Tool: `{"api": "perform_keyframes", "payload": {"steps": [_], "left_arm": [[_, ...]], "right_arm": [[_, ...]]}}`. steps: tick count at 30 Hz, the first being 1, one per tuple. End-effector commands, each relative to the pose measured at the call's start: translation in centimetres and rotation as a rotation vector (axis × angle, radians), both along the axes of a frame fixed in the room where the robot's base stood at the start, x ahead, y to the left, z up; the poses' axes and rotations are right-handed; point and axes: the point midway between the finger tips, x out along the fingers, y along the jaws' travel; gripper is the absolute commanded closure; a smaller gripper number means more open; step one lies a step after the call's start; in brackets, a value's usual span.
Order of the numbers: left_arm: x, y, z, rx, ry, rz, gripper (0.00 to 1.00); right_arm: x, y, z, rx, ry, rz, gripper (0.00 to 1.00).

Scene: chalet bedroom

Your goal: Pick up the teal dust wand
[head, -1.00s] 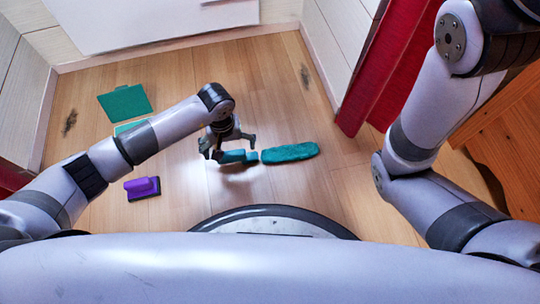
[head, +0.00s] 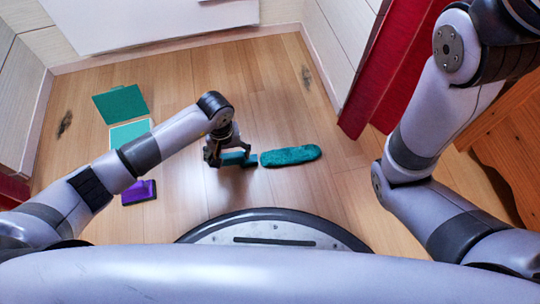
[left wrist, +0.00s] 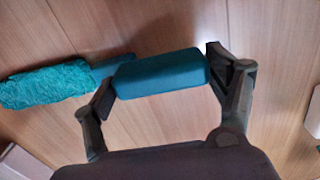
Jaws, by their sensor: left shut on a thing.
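The teal dust wand has a fuzzy head (head: 291,156) and a smooth darker handle (head: 236,158). In the head view it is over the wooden floor in front of my base, its head pointing right. My left gripper (head: 232,160) is shut on the handle, one finger at each side. The left wrist view shows the handle (left wrist: 160,74) between the two fingers and the fuzzy head (left wrist: 58,84) off to the left. I cannot tell whether the wand is clear of the floor. My right gripper is out of view; only the right arm's links show.
A teal dustpan-like piece (head: 122,104) with a lighter teal part (head: 130,133) and a purple brush-like thing (head: 139,192) lie on the floor at left. A red curtain (head: 385,80) and wooden furniture (head: 505,150) stand at right. The floor beyond the wand is clear.

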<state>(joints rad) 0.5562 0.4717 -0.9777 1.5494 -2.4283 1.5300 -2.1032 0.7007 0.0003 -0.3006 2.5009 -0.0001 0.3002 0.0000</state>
Motion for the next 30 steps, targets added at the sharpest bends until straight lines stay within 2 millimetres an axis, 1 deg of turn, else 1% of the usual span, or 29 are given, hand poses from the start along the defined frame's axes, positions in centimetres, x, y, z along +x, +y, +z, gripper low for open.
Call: {"api": "perform_keyframes", "payload": {"steps": [2,12,19,23,26,29,30], "left_arm": [[0.0,0.0,0.0,0.000,0.000,0.000,0.32],[0.0,0.0,0.0,0.000,0.000,0.000,0.55],[0.0,0.0,0.1,0.000,-0.001,0.000,0.55],[0.1,0.0,0.8,0.000,-0.002,0.000,0.55],[0.1,0.0,1.9,0.000,-0.004,-0.001,0.55],[0.1,0.0,3.7,0.000,-0.004,-0.001,0.55],[0.2,0.0,4.6,0.000,-0.004,-0.001,0.55]], "right_arm": [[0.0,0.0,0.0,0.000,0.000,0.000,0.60],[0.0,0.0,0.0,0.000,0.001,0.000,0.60],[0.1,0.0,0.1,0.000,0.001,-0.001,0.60],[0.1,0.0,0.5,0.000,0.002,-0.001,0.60],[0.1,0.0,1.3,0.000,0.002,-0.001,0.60],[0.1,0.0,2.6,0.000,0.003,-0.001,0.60],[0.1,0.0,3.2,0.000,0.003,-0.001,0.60]]}}
